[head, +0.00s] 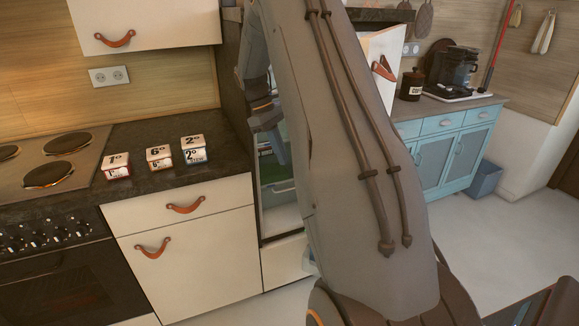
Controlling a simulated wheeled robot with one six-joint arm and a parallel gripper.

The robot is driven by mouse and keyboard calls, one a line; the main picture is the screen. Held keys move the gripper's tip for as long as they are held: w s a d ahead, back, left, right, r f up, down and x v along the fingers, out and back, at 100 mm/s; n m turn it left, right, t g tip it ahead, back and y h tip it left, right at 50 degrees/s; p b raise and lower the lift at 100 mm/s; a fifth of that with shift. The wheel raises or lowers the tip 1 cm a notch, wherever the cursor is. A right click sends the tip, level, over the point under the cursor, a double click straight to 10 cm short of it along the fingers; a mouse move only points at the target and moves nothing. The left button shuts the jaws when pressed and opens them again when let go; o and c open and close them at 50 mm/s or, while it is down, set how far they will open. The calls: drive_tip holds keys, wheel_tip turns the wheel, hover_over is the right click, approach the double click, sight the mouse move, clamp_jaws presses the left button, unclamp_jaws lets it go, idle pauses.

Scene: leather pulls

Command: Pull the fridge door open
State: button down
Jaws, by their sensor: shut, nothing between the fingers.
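The fridge (277,192) stands in the middle, partly hidden behind my arm. Its front is open, and shelves and greenish items show inside. The white fridge door (378,48) is swung out to the right of my arm, with a brown leather pull (384,69) on it. Much of the door is hidden by my arm. My gripper (266,116) is at the left of the arm, in front of the fridge opening and apart from the pull. It is shut and holds nothing; its fingertips are hard to make out.
A dark counter (135,145) with three small labelled boxes (159,158) and a stove (52,165) lies left, above white drawers (190,215). Blue cabinets (440,155) with a coffee machine (456,70) stand at back right.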

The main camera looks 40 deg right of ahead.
drive_tip(key=s+d+f+p, duration=0.3)
drive_tip(key=s+f, duration=0.3)
drive_tip(key=f, duration=0.2)
drive_tip(key=shift+s+p, duration=0.3)
drive_tip(key=shift+p, duration=0.35)
drive_tip(key=shift+s+d, duration=0.1)
drive_tip(key=shift+s, duration=0.05)
